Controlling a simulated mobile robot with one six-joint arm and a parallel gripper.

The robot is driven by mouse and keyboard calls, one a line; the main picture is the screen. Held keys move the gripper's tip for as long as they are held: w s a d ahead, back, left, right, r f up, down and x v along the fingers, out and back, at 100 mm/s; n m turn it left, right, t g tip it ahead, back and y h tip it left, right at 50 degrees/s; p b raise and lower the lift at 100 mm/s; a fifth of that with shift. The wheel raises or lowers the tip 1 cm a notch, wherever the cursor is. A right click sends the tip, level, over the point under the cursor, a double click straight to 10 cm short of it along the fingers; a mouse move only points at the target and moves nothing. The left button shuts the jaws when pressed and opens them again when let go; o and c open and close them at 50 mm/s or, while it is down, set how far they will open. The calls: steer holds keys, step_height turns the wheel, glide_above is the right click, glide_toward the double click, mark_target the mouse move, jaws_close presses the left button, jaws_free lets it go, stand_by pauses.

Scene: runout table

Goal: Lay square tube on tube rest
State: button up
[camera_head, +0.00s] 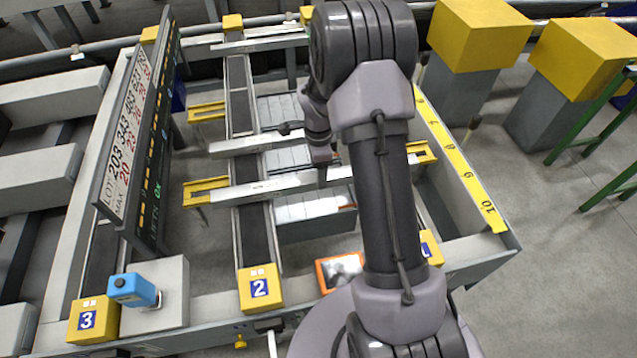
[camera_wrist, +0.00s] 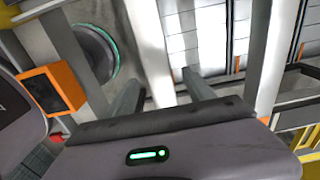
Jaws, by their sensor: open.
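Pale square tubes lie crosswise over the dark rails: a near one (camera_head: 270,188), a middle one (camera_head: 245,146) and a far one (camera_head: 255,45). I cannot tell which is the task's tube. Yellow slotted brackets, which look like tube rests, stand at the left (camera_head: 206,190) and farther back (camera_head: 207,111). Another yellow bracket (camera_head: 422,152) shows right of my arm. My gripper (camera_head: 322,172) hangs low over the near tube. In the wrist view its fingers (camera_wrist: 162,92) are apart, with a pale bar (camera_wrist: 150,45) showing between them; contact is unclear.
A tall sign board (camera_head: 128,140) stands at the left. An orange-framed screen (camera_head: 340,270) sits near my base. Pale blocks (camera_head: 312,207) lie below the tubes. A yellow numbered strip (camera_head: 460,165) edges the right side. Yellow-topped posts (camera_head: 480,35) stand behind.

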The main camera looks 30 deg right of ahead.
step_height(320, 180, down, 3)
steer(key=shift+f+b, duration=0.1)
steer(key=shift+b, duration=0.2)
steer(key=shift+r, duration=0.2)
steer(key=shift+c, duration=0.4)
jaws_close()
stand_by(0.5)
